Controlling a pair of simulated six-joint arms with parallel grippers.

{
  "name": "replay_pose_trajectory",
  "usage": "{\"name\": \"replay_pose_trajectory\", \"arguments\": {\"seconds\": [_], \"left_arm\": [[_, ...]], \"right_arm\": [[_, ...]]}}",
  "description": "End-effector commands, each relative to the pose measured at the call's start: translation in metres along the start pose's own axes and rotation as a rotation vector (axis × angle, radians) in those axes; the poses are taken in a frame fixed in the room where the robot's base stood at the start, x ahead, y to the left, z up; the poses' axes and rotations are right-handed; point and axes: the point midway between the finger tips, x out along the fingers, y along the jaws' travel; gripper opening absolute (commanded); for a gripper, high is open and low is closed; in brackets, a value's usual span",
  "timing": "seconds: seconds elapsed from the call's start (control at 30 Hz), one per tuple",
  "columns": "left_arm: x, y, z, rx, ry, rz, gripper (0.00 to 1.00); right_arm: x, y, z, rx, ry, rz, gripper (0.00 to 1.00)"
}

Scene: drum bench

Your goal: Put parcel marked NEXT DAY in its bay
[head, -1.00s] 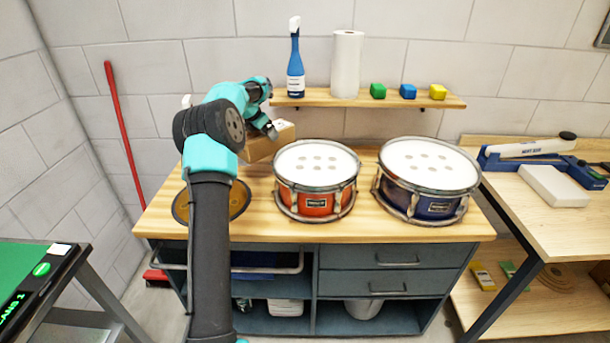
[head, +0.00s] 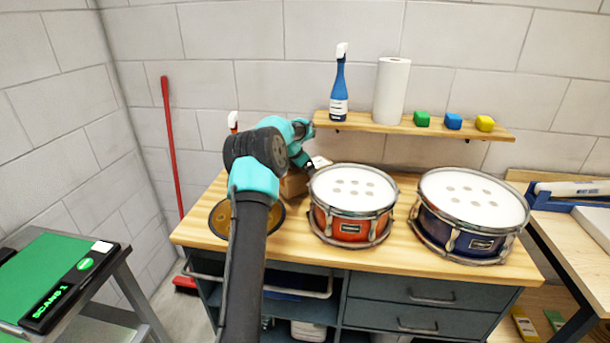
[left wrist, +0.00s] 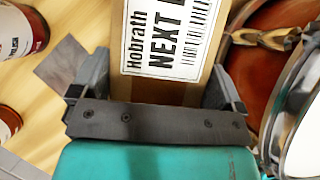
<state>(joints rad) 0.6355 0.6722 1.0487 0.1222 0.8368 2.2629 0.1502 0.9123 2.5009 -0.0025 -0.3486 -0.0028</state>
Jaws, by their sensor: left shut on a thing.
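The parcel is a brown cardboard box (head: 293,186) on the left side of the drum bench, just left of the red drum and partly hidden by my arm. In the left wrist view its white label (left wrist: 168,40) reads "Hobrath" and "NEXT D", with the rest cut off, beside a barcode. My left gripper (left wrist: 158,85) is shut on the parcel, with a finger on each side of it. It also shows in the head view (head: 310,168). I cannot tell whether the parcel touches the bench top. No bay is clearly recognisable. My right gripper is not in view.
A red drum (head: 352,205) and a blue drum (head: 472,215) stand on the bench (head: 215,235). A shelf (head: 415,127) above holds a blue spray bottle (head: 339,95), a paper roll (head: 391,90) and small blocks. A green-topped stand reading "SCANS 1" (head: 55,290) is at left.

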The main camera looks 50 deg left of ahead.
Motion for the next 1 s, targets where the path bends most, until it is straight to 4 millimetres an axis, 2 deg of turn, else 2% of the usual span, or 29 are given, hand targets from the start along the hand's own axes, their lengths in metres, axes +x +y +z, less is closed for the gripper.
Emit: {"name": "replay_pose_trajectory", "arguments": {"seconds": [0.2,0.67,0.7,0.77,1.0], "left_arm": [[0.021,0.0,-0.012,0.0,-0.001,0.002,0.31],[0.025,0.0,-0.014,0.0,-0.002,0.003,0.31],[0.026,0.0,-0.015,0.0,0.0,0.0,0.95],[0.026,0.0,-0.015,0.0,0.0,0.0,1.0],[0.026,0.0,-0.015,0.0,0.0,0.0,1.0]], "right_arm": [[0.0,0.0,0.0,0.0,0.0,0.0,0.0],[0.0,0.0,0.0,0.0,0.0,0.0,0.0],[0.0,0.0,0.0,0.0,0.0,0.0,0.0],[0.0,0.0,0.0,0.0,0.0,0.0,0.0],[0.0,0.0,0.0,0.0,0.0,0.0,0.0]]}}
